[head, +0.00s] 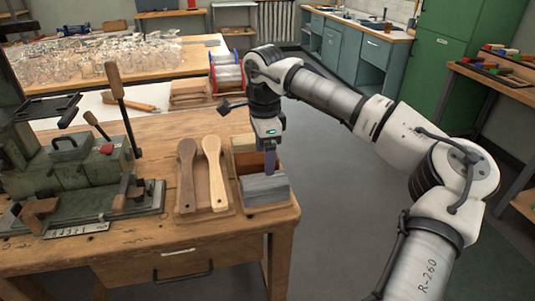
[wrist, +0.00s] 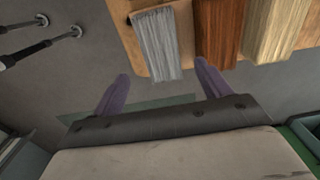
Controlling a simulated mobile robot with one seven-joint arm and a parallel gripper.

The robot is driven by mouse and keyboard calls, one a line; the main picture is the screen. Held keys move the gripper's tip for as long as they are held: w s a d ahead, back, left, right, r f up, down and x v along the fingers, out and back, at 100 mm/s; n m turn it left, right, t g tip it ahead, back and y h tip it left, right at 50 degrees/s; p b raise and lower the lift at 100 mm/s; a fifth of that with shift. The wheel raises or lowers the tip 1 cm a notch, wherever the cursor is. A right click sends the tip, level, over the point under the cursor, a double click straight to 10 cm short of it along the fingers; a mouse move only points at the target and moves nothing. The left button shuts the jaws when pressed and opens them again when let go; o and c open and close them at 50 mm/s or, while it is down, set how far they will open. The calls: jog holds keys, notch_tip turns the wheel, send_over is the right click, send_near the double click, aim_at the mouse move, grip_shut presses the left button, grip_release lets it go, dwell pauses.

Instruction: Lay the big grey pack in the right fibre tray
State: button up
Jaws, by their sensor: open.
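The big grey pack (head: 264,189) lies at the front of the right wooden tray (head: 268,209) on the workbench. In the wrist view the grey pack (wrist: 158,46) shows ahead of the fingertips, roughly between them in the picture. My gripper (head: 270,172) is open, pointing down at the pack's back edge in the head view; its two purple fingers (wrist: 162,70) are spread and hold nothing. I cannot tell whether they touch the pack. Brown (wrist: 219,32) and tan (wrist: 275,30) packs sit in a row beside the grey one.
Two brush handles, one brown (head: 187,175) and one pale (head: 213,172), lie just left of the tray. A green machine with levers (head: 85,185) stands farther left. The floor right of the bench is clear.

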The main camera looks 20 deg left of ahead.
aim_at(265, 180)
notch_tip(265, 180, down, 11)
jog(key=b, duration=0.7)
jog(key=shift+c, duration=0.5)
